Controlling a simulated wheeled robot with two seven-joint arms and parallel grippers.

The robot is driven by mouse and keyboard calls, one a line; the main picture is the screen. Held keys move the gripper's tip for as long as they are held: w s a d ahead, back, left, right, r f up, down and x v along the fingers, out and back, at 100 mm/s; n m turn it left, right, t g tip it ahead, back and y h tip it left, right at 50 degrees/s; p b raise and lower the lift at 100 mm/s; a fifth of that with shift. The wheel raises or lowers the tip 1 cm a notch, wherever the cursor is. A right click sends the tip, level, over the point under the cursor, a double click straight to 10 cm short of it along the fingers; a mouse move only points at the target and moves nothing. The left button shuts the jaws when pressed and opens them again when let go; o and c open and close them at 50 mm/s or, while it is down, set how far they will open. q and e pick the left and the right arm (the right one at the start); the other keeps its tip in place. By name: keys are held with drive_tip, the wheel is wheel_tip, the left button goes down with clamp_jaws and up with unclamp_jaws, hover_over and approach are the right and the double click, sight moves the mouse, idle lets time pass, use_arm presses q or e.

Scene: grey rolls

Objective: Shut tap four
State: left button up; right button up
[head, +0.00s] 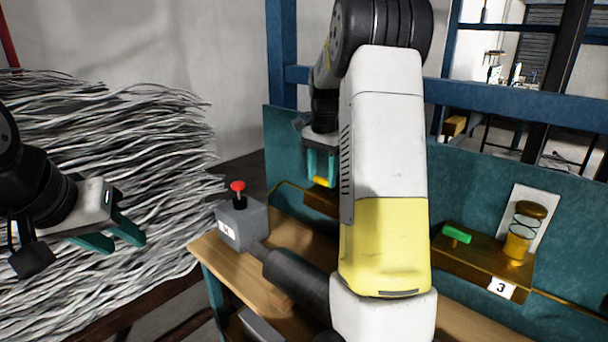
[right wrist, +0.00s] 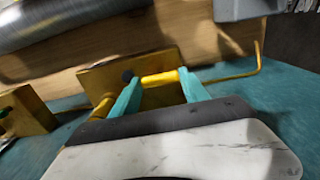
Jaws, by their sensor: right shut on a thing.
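A tap with a yellow handle (head: 324,182) sits on a brass block (head: 318,203) against the teal back panel. No number shows on it, and my right arm hides part of the block. My right gripper (head: 322,168) is shut on this handle. In the right wrist view the yellow handle (right wrist: 160,78) lies between the teal fingertips of the right gripper (right wrist: 158,80), beside the brass block (right wrist: 100,80). A tap with a green handle (head: 457,234) stands on a brass block labelled 3 (head: 502,289). My left gripper (head: 112,238) is open and empty at the left.
A grey box (head: 240,222) with a red knob (head: 237,186) stands at the bench's left corner. A dark cylinder (head: 298,280) lies on the wooden bench (head: 220,258). Piled grey strands (head: 130,150) fill the left.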

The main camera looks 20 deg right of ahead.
drive_tip(key=o, duration=1.4)
